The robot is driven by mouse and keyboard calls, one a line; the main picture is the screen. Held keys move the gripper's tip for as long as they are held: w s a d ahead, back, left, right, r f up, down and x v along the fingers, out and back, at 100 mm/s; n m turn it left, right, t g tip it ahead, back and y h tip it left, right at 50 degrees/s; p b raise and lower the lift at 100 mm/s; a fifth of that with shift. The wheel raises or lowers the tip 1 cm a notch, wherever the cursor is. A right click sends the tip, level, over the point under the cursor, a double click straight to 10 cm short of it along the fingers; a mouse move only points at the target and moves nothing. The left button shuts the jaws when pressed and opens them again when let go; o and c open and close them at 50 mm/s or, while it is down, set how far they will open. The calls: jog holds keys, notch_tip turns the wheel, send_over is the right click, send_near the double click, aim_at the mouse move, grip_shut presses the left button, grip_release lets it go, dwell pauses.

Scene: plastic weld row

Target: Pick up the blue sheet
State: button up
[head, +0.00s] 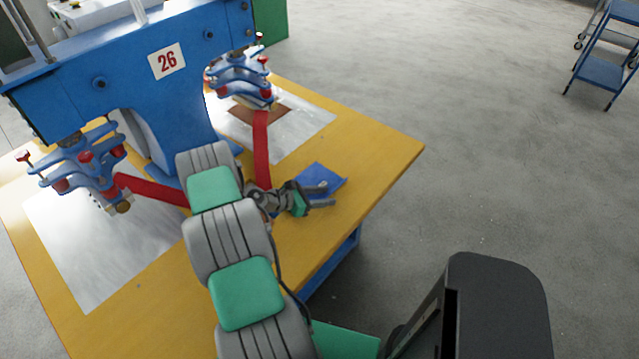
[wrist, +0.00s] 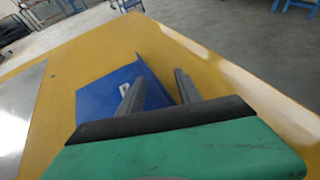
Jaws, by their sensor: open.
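The blue sheet (head: 322,179) lies on the yellow table (head: 385,155) near its right edge in the head view. In the wrist view the blue sheet (wrist: 112,92) is ahead of my gripper (wrist: 160,92), with a raised or folded edge on its right side. My gripper (head: 330,196) is open, its two fingers apart with nothing between them that I can see it holding. The fingers are beside the near side of the sheet in the head view and overlap its right part in the wrist view. I cannot tell whether they touch it.
A blue machine (head: 165,75) marked 26 stands on the table, with red arms and clamp heads. A brown sheet (head: 262,112) lies on a silvery plate (head: 300,128) behind. Another silvery plate (head: 85,250) lies at left. A blue cart (head: 603,70) stands far right on open floor.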

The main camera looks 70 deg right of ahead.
grip_shut()
dwell(0.3)
dwell(0.4)
